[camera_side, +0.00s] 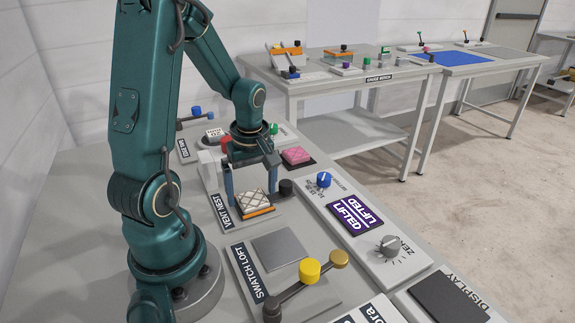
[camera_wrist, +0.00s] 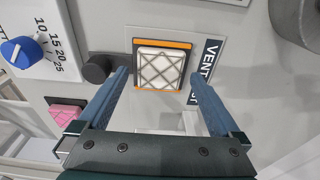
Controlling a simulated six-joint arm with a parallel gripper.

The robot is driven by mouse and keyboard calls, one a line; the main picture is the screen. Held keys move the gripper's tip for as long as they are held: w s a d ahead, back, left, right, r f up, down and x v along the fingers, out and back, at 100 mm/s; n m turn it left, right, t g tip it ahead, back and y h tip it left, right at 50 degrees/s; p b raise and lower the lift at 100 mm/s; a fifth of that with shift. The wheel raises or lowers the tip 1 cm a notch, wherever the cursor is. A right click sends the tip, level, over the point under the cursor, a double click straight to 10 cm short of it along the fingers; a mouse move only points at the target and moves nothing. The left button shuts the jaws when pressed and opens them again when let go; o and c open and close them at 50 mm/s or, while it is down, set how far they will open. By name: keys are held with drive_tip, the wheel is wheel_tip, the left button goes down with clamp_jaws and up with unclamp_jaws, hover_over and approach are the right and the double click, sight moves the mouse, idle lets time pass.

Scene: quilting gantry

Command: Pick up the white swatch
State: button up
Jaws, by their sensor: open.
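The white swatch (camera_side: 254,202) is a quilted square with dark crossed lines, lying on an orange-edged plate at the vent nest (camera_side: 226,212). It also shows in the wrist view (camera_wrist: 160,68), near the top centre. My gripper (camera_side: 252,190) is above the swatch with its two blue fingers pointing down on either side. In the wrist view the fingers (camera_wrist: 158,82) are wide apart, with the swatch lying between and beyond their tips. The gripper is open and holds nothing. I cannot tell how far the tips are above the nest.
A dark round knob (camera_wrist: 97,68) stands close to the left finger. A pink swatch (camera_side: 297,155) lies behind the nest. A grey pad (camera_side: 278,248), a yellow-knobbed lever (camera_side: 309,270), a blue dial (camera_side: 323,180) and a purple "LIFTED" panel (camera_side: 356,214) are nearby.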

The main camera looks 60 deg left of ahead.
drive_tip(key=shift+f, duration=0.5)
drive_tip(key=c, duration=1.2)
drive_tip(key=shift+c, duration=0.2)
